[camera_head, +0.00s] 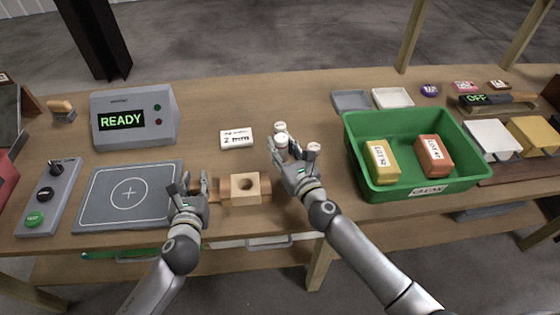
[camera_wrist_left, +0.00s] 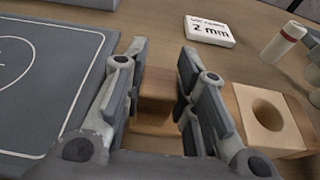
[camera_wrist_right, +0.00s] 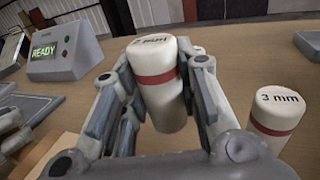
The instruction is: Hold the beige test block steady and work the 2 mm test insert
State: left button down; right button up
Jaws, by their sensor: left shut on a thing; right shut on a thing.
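The beige test block (camera_head: 243,189) stands near the table's front edge, its round hole facing up; it also shows in the left wrist view (camera_wrist_left: 283,130). My left gripper (camera_head: 188,192) is shut on the brown end piece at the block's left side (camera_wrist_left: 154,105). My right gripper (camera_head: 290,152) is shut on the 2 mm test insert (camera_wrist_right: 158,88), a white cylinder with a red band, held upright, apart from the block and to its upper right. A white card (camera_head: 237,139) reading 2 mm lies behind the block.
A green bin (camera_head: 357,160) holds a yellow and an orange block. A grey pad (camera_head: 105,215) lies left, before the READY display box (camera_head: 135,119).

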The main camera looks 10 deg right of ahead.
jog(key=shift+f, duration=0.7)
jog(key=shift+f, duration=1.85)
jog(key=shift+f, duration=0.1)
jog(key=shift+f, duration=0.1)
jog(key=o, duration=0.8)
